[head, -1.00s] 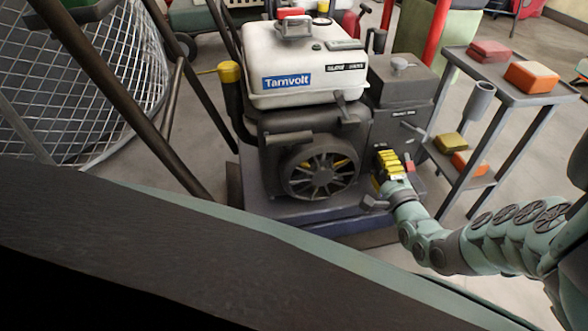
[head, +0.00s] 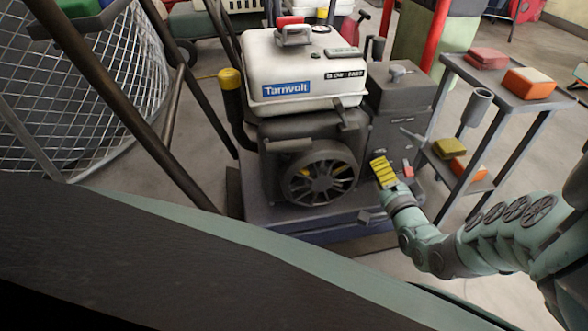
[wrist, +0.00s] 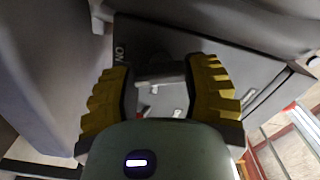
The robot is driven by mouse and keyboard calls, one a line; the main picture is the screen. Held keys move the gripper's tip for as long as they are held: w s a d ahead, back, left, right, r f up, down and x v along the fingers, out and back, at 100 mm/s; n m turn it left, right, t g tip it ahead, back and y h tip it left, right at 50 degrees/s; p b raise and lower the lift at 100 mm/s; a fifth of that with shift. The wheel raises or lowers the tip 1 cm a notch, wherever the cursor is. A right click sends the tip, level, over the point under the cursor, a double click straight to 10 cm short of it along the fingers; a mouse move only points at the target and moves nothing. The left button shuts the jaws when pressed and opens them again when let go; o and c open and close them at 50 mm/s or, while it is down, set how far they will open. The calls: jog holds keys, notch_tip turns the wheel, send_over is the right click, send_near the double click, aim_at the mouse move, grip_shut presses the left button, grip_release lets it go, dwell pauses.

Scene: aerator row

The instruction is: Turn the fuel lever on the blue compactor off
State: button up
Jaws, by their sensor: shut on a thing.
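The compactor (head: 300,140) stands in the middle of the head view, with a white "Tarnvolt" tank (head: 300,70), a dark engine and a blue-grey base (head: 300,222). My gripper (head: 382,171) is at the engine's right side, low beside the dark panel. In the wrist view its yellow ribbed fingers (wrist: 162,82) stand on either side of a short grey lever (wrist: 160,73) and are shut on it. An "ON" mark (wrist: 120,54) shows on the panel left of the lever. The lever is hidden behind the fingers in the head view, and its exact angle is hard to tell.
A wire-mesh guard (head: 105,85) and dark bars (head: 130,105) are at the left. Bare floor shows between the compactor and the cart.

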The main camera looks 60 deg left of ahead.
jog(key=shift+f, duration=0.1)
jog(key=o, duration=1.2)
jog(key=shift+a, duration=0.1)
jog(key=shift+d, duration=0.2)
jog(key=v, duration=1.1)
jog(key=shift+s+d, duration=0.15)
jog(key=shift+d, duration=0.2)
